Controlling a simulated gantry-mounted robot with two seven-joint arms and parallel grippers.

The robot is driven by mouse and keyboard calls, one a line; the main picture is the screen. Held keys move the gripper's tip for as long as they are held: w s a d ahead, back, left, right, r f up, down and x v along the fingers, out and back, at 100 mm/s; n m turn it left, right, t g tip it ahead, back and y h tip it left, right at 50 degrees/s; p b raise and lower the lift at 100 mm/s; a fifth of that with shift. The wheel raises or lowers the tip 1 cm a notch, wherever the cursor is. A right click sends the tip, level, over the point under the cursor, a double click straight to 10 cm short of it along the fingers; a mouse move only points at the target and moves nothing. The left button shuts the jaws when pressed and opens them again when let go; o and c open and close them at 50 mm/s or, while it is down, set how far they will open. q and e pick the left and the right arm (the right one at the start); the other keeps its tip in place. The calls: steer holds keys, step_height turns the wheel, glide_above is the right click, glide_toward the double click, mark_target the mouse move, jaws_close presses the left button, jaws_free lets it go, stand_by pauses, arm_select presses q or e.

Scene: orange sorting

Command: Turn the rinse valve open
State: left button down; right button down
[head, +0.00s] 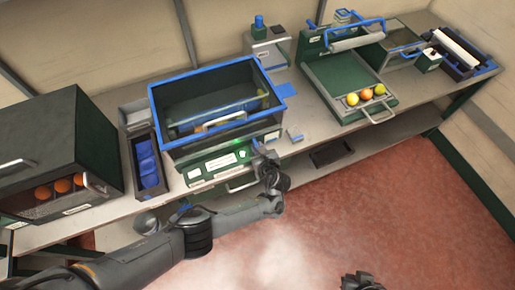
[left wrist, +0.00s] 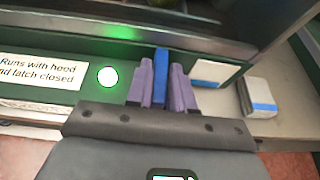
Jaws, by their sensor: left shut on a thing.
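The washing machine with a blue-framed clear hood (head: 165,87) stands on the bench, and its green front panel (head: 208,172) faces me. My left gripper (head: 262,154) is at the right end of this panel. In the left wrist view my left gripper (left wrist: 161,90) is shut on an upright blue lever (left wrist: 161,68), which looks like the rinse valve's handle. The lever's lower part is hidden between the fingers. A round white button (left wrist: 107,76) sits left of the fingers. Part of my right arm (head: 362,282) shows at the bottom edge; its fingers cannot be made out.
A green light (left wrist: 118,32) glows above the panel. A small white-and-blue block (head: 295,134) lies on the bench right of my left gripper. A bin of blue things (head: 148,165) stands left of the machine. A tray (head: 336,94) with fruit stands to the right.

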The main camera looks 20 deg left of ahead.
arm_select(q)
steer(key=shift+g, duration=0.3)
steer(key=c, duration=1.1)
jaws_free()
steer(key=shift+s+d+r+p, duration=0.25)
steer(key=shift+s+d+p, duration=0.05)
steer(key=shift+d, duration=0.05)
steer(key=p+v, duration=0.4)
steer(key=v, duration=0.5)
steer(key=shift+s+d, duration=0.25)
steer(key=shift+d, duration=0.05)
